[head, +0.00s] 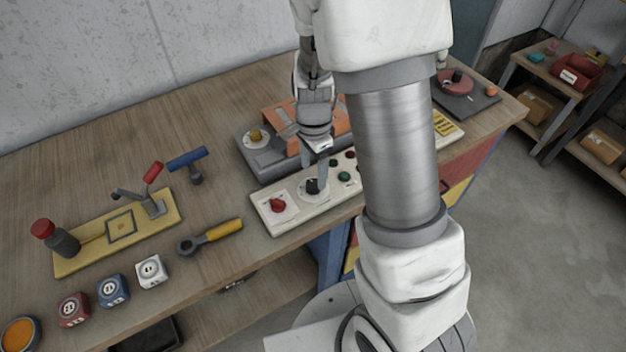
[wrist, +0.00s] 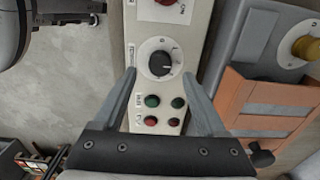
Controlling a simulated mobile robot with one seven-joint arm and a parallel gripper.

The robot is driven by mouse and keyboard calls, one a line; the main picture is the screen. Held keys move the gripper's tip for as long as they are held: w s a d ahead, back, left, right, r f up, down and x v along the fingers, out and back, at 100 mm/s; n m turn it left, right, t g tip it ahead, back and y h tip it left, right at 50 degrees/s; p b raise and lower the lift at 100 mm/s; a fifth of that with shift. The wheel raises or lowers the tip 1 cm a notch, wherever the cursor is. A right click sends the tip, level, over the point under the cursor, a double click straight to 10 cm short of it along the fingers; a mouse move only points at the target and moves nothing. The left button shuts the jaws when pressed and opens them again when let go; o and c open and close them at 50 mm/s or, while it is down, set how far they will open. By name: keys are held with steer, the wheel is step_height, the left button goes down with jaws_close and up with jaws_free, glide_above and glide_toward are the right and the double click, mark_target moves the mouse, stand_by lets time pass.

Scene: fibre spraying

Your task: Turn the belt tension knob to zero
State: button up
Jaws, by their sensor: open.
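The likely belt tension knob (head: 313,186) is black, on a white round dial on the pale control panel (head: 285,222). In the wrist view the knob (wrist: 160,63) lies ahead between my fingertips, with a dial around it; its marks and pointer are too small to read surely. My gripper (head: 322,172) is just above the panel at the knob. In the wrist view my gripper (wrist: 159,76) is open, one finger on each side of the dial. Whether the fingers touch anything cannot be told.
A red switch (head: 277,205) sits beside the knob on the panel. Green and red buttons (head: 344,176) are on its other side. A grey and orange machine (head: 268,160) stands behind the panel. A yellow-handled tool (head: 222,231) lies left of the panel.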

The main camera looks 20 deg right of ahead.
mark_target(313, 183)
steer(key=shift+f, duration=2.25)
jaws_close()
